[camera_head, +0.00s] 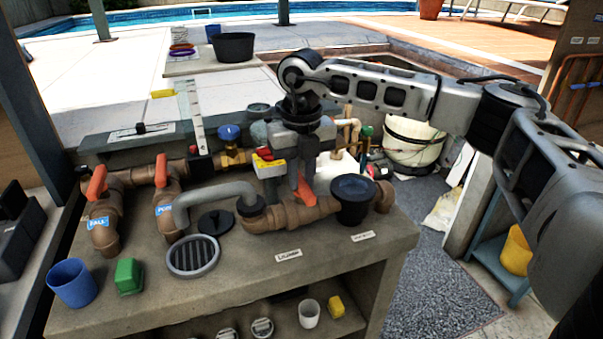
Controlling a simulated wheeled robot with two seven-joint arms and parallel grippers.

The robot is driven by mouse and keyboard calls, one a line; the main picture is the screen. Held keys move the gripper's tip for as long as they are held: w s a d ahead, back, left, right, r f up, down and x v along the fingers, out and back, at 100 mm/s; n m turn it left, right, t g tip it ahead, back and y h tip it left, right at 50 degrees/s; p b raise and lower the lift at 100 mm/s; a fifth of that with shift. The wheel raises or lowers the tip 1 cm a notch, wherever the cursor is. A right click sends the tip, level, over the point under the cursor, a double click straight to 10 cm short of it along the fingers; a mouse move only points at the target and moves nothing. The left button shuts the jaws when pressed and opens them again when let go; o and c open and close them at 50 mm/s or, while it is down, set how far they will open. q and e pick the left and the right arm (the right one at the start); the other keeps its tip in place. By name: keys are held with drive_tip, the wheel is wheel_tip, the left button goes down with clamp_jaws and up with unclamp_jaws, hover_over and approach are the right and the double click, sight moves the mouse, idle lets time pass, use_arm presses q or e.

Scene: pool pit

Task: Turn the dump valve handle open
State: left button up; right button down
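An orange-red valve handle (304,192) stands on the brown pipe at the right end of the bench, next to a dark round strainer pot (352,200). It is partly hidden by my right gripper (301,172), which reaches down from above, right over the handle's upper part. Its fingers overlap the handle, and I cannot tell whether they grip it. Two more orange-red handles sit at the left, one on a blue-labelled valve (97,184) and one on another valve (161,171). The bench labels are too small to read surely. My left gripper is not in view.
The grey bench (260,290) carries a blue cup (72,284), a green block (129,276), a round drain grate (193,257) and a red-yellow box (268,163) close left of the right gripper. A white bucket (412,145) stands behind at right.

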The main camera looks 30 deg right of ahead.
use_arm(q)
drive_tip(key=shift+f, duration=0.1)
use_arm(e)
drive_tip(key=shift+n, duration=0.3)
drive_tip(key=n+b, duration=0.1)
drive_tip(key=n, duration=0.3)
drive_tip(key=shift+n, duration=0.4)
drive_tip(key=n, duration=0.4)
drive_tip(key=shift+n, duration=0.3)
drive_tip(key=n+b, duration=0.1)
drive_tip(key=n, duration=0.4)
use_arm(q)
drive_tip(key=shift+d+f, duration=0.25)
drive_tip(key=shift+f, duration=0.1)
use_arm(e)
drive_tip(key=shift+r+n, duration=0.1)
drive_tip(key=shift+n, duration=1.2)
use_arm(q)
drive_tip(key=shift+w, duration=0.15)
use_arm(e)
drive_tip(key=c, duration=1.3)
unclamp_jaws()
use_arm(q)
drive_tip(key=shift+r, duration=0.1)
